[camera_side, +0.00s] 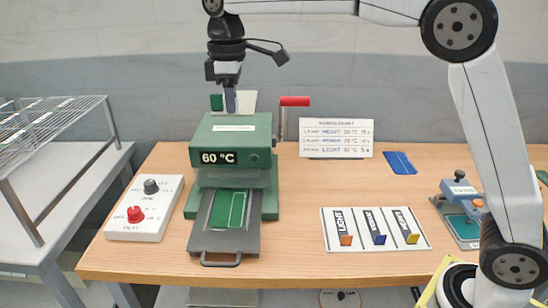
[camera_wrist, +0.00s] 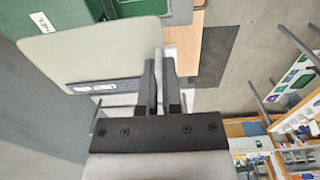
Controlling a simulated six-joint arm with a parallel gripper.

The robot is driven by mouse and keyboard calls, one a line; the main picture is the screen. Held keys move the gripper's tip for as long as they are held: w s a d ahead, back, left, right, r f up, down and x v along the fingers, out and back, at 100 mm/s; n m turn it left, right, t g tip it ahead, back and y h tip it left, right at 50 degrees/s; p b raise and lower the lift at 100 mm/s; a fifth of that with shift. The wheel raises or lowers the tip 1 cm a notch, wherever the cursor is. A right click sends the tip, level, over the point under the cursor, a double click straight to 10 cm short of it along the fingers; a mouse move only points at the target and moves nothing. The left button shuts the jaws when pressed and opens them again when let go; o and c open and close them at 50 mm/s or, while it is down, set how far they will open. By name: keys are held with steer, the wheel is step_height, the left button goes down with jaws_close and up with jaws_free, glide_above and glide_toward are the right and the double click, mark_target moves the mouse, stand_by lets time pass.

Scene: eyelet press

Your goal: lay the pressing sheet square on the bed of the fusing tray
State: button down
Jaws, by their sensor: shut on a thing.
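My gripper (camera_side: 230,108) points down at the back of the green press. In the wrist view its two dark fingers (camera_wrist: 160,85) are shut on the edge of a pale sheet with rounded corners, which I take as the pressing sheet (camera_wrist: 95,50). In the side view a cream piece (camera_side: 247,101) shows beside the fingers, its lower part hidden behind the press. The fusing tray (camera_side: 210,243) is pulled out at the front of the press, with a handle. A green panel (camera_side: 220,208) with a pale outlined strip lies on its bed.
The green press (camera_side: 250,137) reads 60 °C and has a red-handled lever (camera_side: 294,101). A control box (camera_side: 145,208) stands left. A card with LIGHT and other tabs (camera_side: 375,247), a chart (camera_side: 336,137), a blue card (camera_side: 399,163) and a small device (camera_side: 461,205) are right. Wood between is clear.

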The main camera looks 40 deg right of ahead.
steer(key=a+f, duration=0.1)
steer(key=a, duration=0.4)
step_height(320, 180, down, 18)
steer(key=shift+w+d+r, duration=0.15)
steer(key=shift+w+d, duration=0.1)
steer(key=shift+w, duration=0.05)
stand_by(0.5)
steer(key=shift+f, duration=2.95)
steer(key=shift+f, duration=1.95)
steer(key=shift+w+d, duration=0.1)
stand_by(0.9)
